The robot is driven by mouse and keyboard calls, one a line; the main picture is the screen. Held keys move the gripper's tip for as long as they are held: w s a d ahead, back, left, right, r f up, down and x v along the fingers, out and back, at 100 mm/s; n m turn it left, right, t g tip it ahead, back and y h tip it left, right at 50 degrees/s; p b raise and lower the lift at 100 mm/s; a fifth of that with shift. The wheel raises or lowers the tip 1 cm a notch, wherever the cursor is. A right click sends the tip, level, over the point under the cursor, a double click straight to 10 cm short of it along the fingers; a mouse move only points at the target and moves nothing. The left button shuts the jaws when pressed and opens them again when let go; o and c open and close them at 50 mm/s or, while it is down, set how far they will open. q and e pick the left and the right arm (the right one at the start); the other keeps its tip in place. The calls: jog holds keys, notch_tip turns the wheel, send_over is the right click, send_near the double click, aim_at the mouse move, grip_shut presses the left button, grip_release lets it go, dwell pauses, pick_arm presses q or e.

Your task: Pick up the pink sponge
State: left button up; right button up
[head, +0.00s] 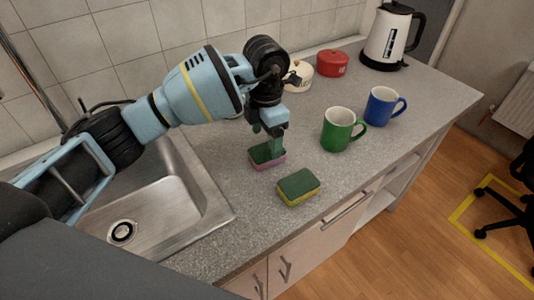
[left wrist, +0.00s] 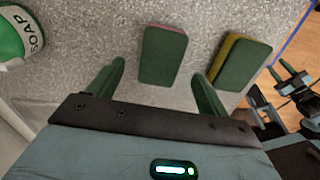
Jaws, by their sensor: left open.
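The pink sponge (head: 264,160) has a green top and a pink lower part and lies on the grey counter beside the sink. My left gripper (head: 266,146) is over it, pointing down. In the left wrist view the pink sponge (left wrist: 163,56) shows its green top, with a thin pink edge, between and ahead of the two open fingers of my left gripper (left wrist: 160,88). The fingers look apart from the sponge, and nothing is held. In the head view the fingers hide part of its top. My right gripper is not in the head view; a dark gripper (left wrist: 292,82) shows at the right of the left wrist view.
A yellow sponge (head: 299,187) with a green top lies close to the right. A green mug (head: 337,130), a blue mug (head: 381,106), a red pot (head: 332,63), a cream pot (head: 299,77) and a kettle (head: 391,38) stand behind. A soap bottle (left wrist: 22,36) is left in the wrist view. The sink (head: 160,205) is left.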

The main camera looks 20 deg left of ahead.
aim_at(267, 150)
pick_arm(q)
jog(key=shift+w+f, duration=0.1)
jog(key=shift+f, duration=2.45)
jog(key=shift+c, duration=0.2)
jog(key=c, duration=1)
